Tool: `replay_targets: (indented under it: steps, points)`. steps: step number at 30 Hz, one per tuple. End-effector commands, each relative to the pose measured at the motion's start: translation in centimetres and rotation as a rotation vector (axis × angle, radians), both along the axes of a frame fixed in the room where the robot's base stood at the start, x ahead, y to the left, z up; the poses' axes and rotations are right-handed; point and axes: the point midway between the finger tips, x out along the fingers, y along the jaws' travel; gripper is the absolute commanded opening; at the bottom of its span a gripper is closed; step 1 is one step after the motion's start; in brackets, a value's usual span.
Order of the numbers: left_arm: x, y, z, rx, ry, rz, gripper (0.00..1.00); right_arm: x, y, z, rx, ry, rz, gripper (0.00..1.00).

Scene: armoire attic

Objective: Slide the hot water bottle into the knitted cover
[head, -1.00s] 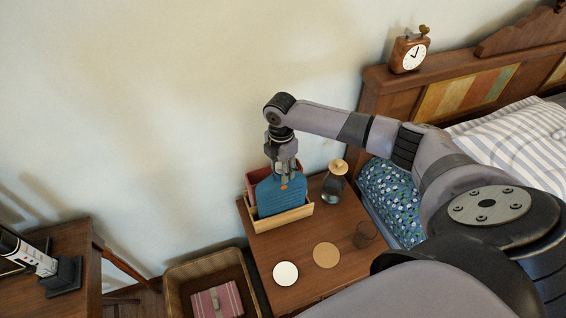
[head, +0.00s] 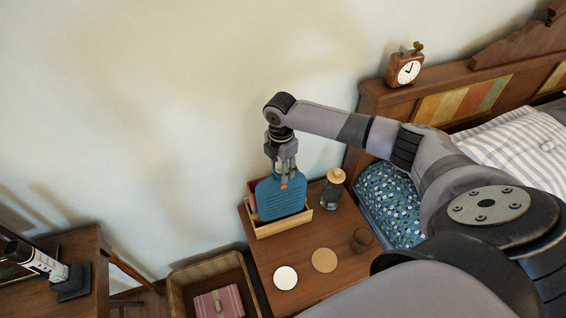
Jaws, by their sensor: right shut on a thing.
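The blue ribbed hot water bottle (head: 281,203), with a small orange spot near its neck, is upright in the head view. My right gripper (head: 284,180) points down from above and is shut on its neck. The bottle's lower part is at the wooden box (head: 292,226) on the nightstand; I cannot tell whether it rests in the box or hangs just over it. A dark red item (head: 252,196) shows behind the bottle at the box's left side, mostly hidden. I cannot tell whether it is the knitted cover. My left gripper is out of view.
On the nightstand (head: 312,277) stand a lidded glass jar (head: 332,190), a small glass (head: 361,240), a cork disc (head: 324,260) and a white disc (head: 285,278). A basket (head: 178,300) holding a folded pink cloth (head: 220,302) is left. The bed's headboard is right.

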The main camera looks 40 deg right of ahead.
Motion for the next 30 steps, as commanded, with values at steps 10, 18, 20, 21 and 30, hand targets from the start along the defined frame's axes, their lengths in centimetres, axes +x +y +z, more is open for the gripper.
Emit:
replay_targets:
  steps: [10,18,20,21,30]
  points:
    - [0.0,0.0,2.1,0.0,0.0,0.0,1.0,0.1,0.0,2.3,0.001,-0.004,0.0,0.0]
    - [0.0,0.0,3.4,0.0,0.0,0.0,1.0,0.1,0.0,3.6,0.001,-0.004,0.001,0.0]
    - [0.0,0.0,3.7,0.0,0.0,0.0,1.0,0.1,0.0,3.9,0.001,-0.004,0.001,0.0]
    - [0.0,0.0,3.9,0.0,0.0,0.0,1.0,0.1,0.0,4.1,0.001,-0.004,0.001,0.0]
    - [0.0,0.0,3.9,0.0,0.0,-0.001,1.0,0.1,0.0,4.2,0.001,-0.003,0.001,0.0]
